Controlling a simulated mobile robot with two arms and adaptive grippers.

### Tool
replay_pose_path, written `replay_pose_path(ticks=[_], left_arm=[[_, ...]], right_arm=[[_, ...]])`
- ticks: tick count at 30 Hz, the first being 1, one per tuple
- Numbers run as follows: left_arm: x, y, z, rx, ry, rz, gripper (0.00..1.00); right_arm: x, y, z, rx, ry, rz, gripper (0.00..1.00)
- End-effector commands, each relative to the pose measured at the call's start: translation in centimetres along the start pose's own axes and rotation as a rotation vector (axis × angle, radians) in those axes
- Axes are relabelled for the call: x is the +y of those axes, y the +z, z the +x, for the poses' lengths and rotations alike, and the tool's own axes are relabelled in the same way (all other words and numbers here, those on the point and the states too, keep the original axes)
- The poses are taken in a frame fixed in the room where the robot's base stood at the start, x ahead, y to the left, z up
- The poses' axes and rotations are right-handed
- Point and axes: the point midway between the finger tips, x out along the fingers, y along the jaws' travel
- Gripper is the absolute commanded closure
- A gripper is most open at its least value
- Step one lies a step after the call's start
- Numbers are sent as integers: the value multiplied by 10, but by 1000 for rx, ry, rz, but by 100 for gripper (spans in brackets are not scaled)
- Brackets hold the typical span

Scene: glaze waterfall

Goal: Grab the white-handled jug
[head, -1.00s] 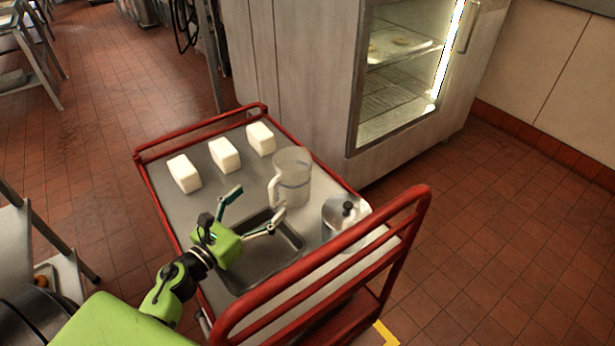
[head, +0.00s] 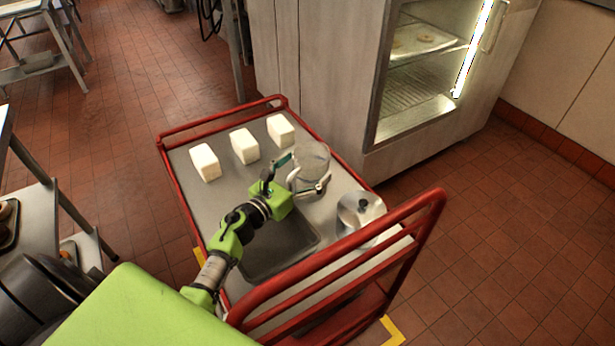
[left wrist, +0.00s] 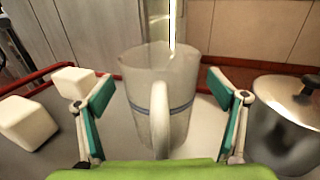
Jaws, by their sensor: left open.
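The white-handled jug (head: 313,163) is a clear, upright jug on the cart top. In the left wrist view the jug (left wrist: 177,88) stands in the middle, its white handle (left wrist: 159,120) facing me, with a blue-grey band around its body. My left gripper (head: 304,172) is open at the handle side of the jug. In the left wrist view my left gripper's fingers (left wrist: 165,95) stand apart on either side of the handle. Whether they touch the jug cannot be told. My right gripper is not in view.
The red-railed cart (head: 222,122) carries several white blocks (head: 244,145) at its far left. A metal pot (head: 358,211) with a lid stands right of the jug. A shallow grey tray (head: 262,262) lies in front of it. A lit cabinet (head: 340,90) stands behind the cart.

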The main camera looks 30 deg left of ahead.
Motion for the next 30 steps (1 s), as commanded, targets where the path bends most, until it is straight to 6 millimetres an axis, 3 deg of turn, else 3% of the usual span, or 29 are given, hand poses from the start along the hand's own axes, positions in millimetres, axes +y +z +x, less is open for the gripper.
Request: replay_pose_path(ticks=[3,11,15,18,30], left_arm=[[-1,1,12,-1,-1,-1,13],[-1,0,13,0,-2,0,13],[-1,0,13,0,-1,0,49],[-1,0,13,0,-1,0,70],[-1,10,13,-2,-3,5,70]], right_arm=[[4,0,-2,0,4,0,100],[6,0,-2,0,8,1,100],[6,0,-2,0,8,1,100],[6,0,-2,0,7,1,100],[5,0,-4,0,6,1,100]])
